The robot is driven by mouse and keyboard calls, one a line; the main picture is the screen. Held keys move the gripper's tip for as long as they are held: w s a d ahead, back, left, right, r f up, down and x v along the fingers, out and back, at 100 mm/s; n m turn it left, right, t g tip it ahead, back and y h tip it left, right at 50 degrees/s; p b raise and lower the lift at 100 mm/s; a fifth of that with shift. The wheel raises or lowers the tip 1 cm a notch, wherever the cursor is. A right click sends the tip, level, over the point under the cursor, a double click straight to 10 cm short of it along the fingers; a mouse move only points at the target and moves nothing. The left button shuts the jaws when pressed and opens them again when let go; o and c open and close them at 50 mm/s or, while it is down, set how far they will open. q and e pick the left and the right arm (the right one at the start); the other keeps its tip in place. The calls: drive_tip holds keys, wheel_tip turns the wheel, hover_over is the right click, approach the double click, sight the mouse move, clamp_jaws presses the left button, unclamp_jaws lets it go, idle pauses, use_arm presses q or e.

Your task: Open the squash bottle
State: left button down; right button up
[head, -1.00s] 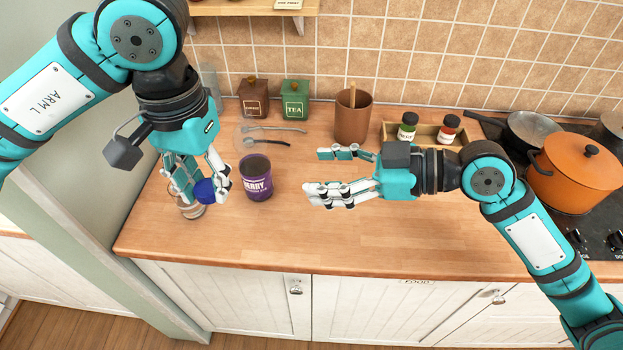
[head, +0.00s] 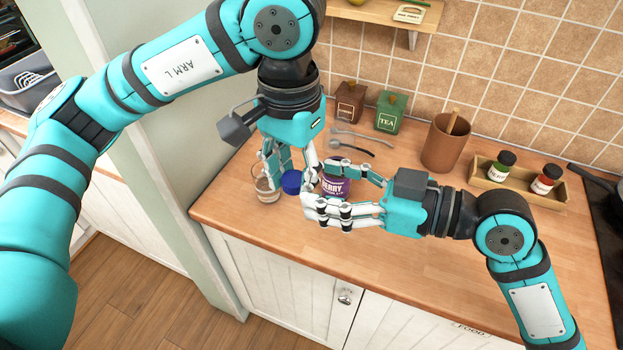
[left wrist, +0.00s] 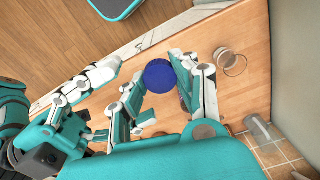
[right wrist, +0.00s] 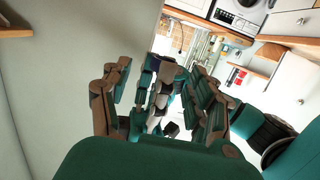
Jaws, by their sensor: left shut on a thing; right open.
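The purple squash bottle (head: 337,187), with a "BERRY" label, stands upright on the counter. In the head view, it shows between the upper and lower fingers of my right gripper (head: 322,190), which is open. The lower fingers pass in front and hide its base; I cannot tell whether they touch it. My left gripper (head: 291,180) is shut on a round blue cap (head: 292,183), just left of the bottle. The cap also shows between the left fingers in the left wrist view (left wrist: 158,75). The bottle's top is mostly hidden by the fingers.
A clear glass (head: 267,190) stands close by my left fingers; it also shows in the left wrist view (left wrist: 231,62). Spoons (head: 355,142), canisters (head: 390,111), a brown pot (head: 446,143) and a spice tray (head: 518,188) are behind. The front right counter is clear.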

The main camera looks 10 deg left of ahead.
drive_tip(key=x, duration=0.3)
drive_tip(key=shift+w, duration=0.1)
drive_tip(key=c, duration=1.1)
use_arm(q)
drive_tip(key=c, duration=0.9)
unclamp_jaws()
drive_tip(key=shift+s+d, duration=0.1)
use_arm(e)
drive_tip(key=shift+c, duration=0.5)
drive_tip(key=shift+f, duration=0.1)
use_arm(q)
drive_tip(key=shift+r, duration=0.15)
